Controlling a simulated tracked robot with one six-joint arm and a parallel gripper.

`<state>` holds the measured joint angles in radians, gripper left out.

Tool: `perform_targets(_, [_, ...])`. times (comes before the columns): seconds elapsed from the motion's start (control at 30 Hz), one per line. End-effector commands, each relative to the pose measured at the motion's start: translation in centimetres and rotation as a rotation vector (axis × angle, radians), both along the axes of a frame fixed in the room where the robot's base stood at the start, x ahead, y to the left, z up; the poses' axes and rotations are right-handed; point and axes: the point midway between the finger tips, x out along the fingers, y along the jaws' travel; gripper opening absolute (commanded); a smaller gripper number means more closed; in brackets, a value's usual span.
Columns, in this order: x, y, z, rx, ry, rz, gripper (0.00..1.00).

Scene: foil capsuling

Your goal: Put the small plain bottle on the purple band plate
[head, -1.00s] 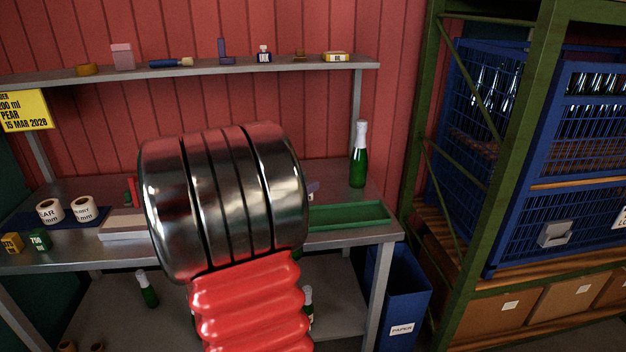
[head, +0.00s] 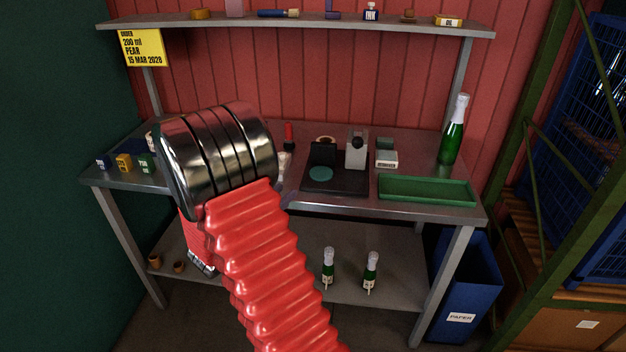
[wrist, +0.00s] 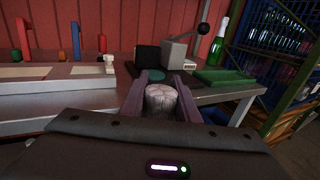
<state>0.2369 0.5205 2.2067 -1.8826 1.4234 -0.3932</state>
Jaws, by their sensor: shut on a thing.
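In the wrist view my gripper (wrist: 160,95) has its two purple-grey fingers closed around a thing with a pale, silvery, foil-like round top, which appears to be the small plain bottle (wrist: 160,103). Only its top shows; its body is hidden below. The gripper is in front of the workbench, facing the black stand with a teal disc (wrist: 153,75). In the head view my arm hides most of the gripper and the held thing. I cannot make out a plate with a purple band in either view.
A tall green bottle (head: 453,132) stands at the bench's back right, behind a green tray (head: 428,190). Pale plates (wrist: 30,73) lie at the bench's left. A blue paper bin (head: 468,290) stands at the right.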

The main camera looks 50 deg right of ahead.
Motion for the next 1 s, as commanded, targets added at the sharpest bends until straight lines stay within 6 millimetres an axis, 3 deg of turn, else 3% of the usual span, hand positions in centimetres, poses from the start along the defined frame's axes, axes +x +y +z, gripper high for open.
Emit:
perform_targets(0.2, [3.5, 5.9, -3.4, -0.002, 0.004, 0.121, 0.00])
perform_targets(0.5, [6.6, 14.1, -7.7, -0.007, 0.004, 0.284, 0.00])
perform_targets(0.8, [7.9, 22.4, -11.8, -0.011, 0.000, 0.447, 0.00])
perform_targets(1.0, [8.0, 26.5, -13.8, -0.013, -0.002, 0.532, 0.00])
